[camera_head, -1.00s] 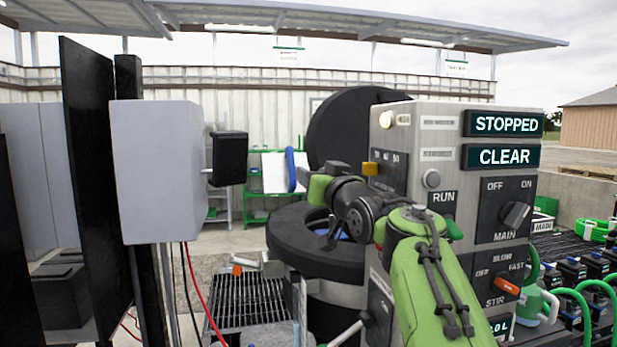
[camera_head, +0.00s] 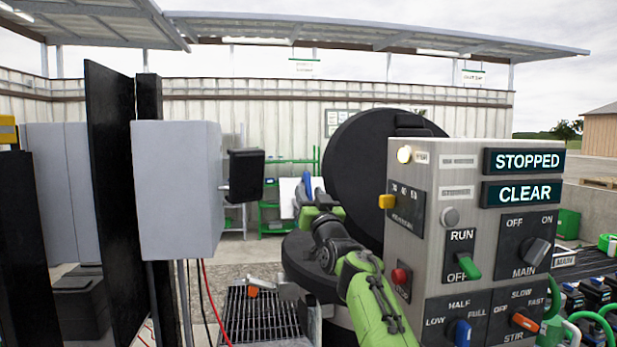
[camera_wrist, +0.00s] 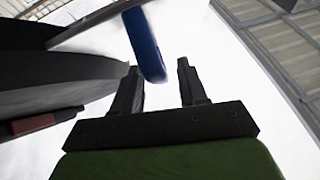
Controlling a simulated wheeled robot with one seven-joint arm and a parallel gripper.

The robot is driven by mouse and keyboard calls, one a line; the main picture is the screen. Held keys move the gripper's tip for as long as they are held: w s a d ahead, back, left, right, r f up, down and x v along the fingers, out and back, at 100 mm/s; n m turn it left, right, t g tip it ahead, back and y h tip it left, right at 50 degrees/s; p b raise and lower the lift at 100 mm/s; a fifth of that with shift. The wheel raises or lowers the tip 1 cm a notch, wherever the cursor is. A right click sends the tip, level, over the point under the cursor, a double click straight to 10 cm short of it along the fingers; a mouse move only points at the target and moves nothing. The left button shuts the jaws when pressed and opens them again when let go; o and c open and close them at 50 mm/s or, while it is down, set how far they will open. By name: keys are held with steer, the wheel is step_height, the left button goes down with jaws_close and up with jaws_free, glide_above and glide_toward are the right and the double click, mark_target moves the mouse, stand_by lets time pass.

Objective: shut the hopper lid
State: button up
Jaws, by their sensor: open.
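The hopper lid (camera_head: 350,165) is a large black disc, standing raised behind the grey control panel, which hides its right part. The black hopper rim (camera_head: 298,262) lies below it, partly behind my arm. My gripper (camera_head: 308,200) is left of the raised lid, above the rim; its fingertips are hard to make out there. In the wrist view my gripper (camera_wrist: 160,85) is open, with nothing held between its two dark fingers. A blue bar (camera_wrist: 145,45) shows just past the fingertips, beside a pale panel; I cannot tell its distance. A dark curved edge (camera_wrist: 60,85) fills the left.
The control panel (camera_head: 468,165) stands close at right, reading STOPPED and CLEAR, with several knobs. A grey box (camera_head: 178,190) with a black block (camera_head: 246,175) stands at left. A metal grating (camera_head: 255,315) lies low in front. A green rack (camera_head: 270,200) stands behind.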

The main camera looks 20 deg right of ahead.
steer(key=shift+p+x, duration=0.35)
steer(key=shift+x, duration=0.4)
jaws_close()
